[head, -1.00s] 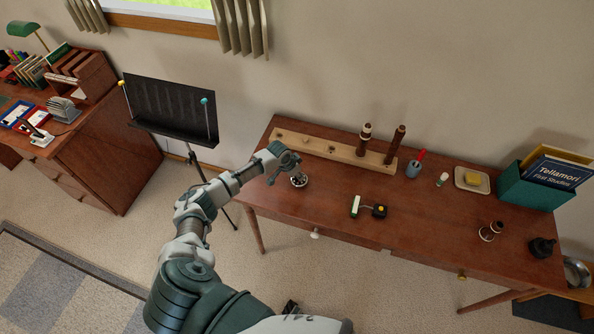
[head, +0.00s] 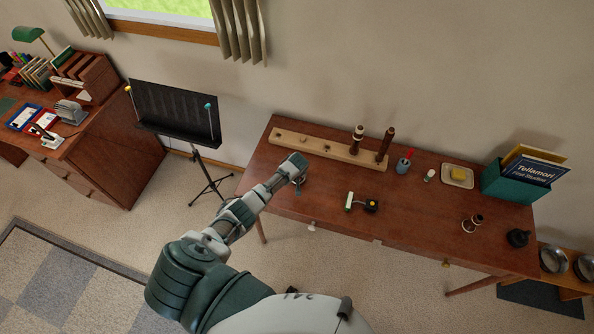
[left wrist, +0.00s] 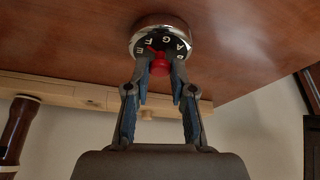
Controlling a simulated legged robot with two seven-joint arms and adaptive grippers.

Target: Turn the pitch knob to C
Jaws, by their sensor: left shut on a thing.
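A round pitch dial (left wrist: 184,28) with a silver rim and a black lettered face shows at the top of the left wrist view. A red knob (left wrist: 159,66) stands at its middle, and a thin red pointer runs to the upper left, near the letters F and E. My left gripper (left wrist: 162,80) is shut on the red knob, one finger on each side. In the head view, my left gripper (head: 298,178) is over the left part of the brown table (head: 285,208) and mostly hides the dial. The letter C cannot be made out. My right gripper is not in view.
A wooden stand (head: 318,147) with two upright dark wooden pieces lies along the table's back. A small green-and-white device with a black box (head: 370,206) lies right of the gripper. A music stand (head: 175,110) is left of the table.

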